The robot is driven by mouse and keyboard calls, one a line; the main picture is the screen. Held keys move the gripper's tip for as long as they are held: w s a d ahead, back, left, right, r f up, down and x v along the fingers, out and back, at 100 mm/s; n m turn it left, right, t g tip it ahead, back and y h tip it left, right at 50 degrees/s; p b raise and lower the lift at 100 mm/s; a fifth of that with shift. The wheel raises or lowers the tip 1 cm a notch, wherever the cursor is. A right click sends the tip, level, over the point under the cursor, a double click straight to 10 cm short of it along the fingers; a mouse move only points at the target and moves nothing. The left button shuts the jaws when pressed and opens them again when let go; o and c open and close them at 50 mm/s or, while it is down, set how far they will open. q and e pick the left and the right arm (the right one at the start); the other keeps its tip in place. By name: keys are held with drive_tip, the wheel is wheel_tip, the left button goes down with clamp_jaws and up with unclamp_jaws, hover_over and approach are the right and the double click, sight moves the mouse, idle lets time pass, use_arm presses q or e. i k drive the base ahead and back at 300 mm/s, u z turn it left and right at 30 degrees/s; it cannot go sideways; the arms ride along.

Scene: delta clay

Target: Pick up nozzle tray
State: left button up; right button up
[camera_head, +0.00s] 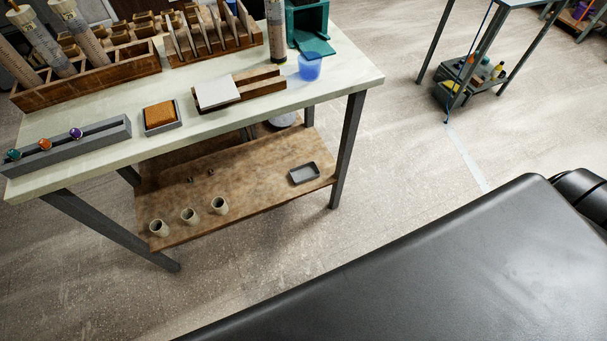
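A small grey rectangular tray (293,177) with a raised rim lies on the brown lower shelf of the workbench, near its right end. It looks empty. On the bench top, a long grey holder (100,143) sits at the front left with a green, an orange and a purple knob-like piece along it. I cannot tell for certain which of these two is the nozzle tray. Neither of my grippers is in view.
The pale bench top (340,88) also holds a sponge in a dish (160,114), a white block on wooden strips (216,92), a blue cup (310,67) and wooden racks. Several small cups stand on the lower shelf (255,190).

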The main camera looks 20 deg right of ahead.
sight(301, 175)
drive_tip(key=z, duration=2.2)
drive_tip(key=i, duration=3.65)
drive_tip(key=u, duration=3.95)
drive_tip(key=i, duration=0.5)
